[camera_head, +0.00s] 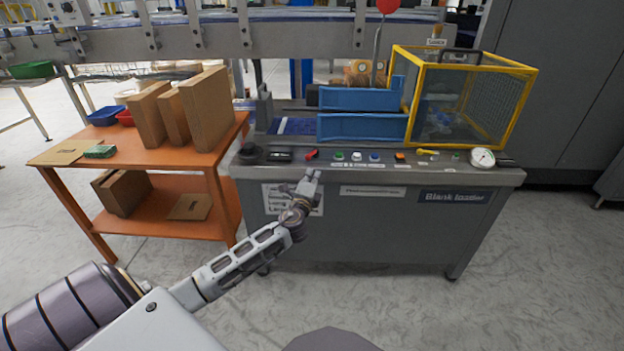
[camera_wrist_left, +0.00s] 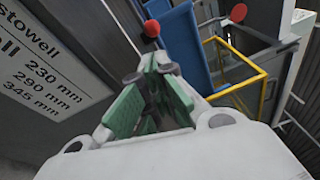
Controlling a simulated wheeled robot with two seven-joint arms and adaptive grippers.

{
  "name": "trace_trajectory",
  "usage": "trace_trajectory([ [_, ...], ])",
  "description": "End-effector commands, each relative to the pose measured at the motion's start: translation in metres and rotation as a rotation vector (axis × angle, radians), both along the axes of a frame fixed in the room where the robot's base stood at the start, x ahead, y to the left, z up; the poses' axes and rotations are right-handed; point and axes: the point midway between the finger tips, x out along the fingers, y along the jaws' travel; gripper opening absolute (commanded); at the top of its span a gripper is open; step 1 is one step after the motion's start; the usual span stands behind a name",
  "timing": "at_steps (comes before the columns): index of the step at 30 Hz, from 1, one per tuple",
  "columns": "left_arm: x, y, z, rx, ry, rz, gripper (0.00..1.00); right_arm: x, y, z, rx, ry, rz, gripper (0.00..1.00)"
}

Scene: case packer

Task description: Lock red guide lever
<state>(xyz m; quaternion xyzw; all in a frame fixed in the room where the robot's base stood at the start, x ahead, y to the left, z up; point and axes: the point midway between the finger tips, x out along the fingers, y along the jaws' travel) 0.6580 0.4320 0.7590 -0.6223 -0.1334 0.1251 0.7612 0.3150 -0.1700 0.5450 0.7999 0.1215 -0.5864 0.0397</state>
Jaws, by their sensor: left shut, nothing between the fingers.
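A small red handle (camera_head: 312,155) lies on the control strip along the front of the grey blank loader. A red ball (camera_head: 388,5) tops a grey rod behind the blue guides. I cannot tell for sure which of them is the red guide lever. My left gripper (camera_head: 314,176) is shut and empty, just below and in front of the small red handle. In the left wrist view a red knob (camera_wrist_left: 152,28) shows just beyond the shut green-padded fingers (camera_wrist_left: 153,66), with no clear contact. Another red ball (camera_wrist_left: 238,12) is farther off. My right gripper is out of view.
Buttons and a gauge (camera_head: 482,157) line the strip to the right. Blue guides (camera_head: 361,127) and a yellow-framed guard (camera_head: 520,110) stand above it. An orange table (camera_head: 205,160) with cardboard stands left. The floor in front is clear.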

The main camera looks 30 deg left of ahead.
Motion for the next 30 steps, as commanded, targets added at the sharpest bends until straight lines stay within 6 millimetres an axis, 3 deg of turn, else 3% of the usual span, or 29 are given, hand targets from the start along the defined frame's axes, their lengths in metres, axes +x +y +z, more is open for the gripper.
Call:
trace_trajectory([
  [15, 0.037, 0.014, 0.002, -0.001, -0.001, 0.001, 0.0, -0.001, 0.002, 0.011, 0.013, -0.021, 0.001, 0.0],
  [30, 0.069, 0.026, 0.004, -0.001, -0.001, 0.0, 0.0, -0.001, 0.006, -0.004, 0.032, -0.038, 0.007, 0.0],
])
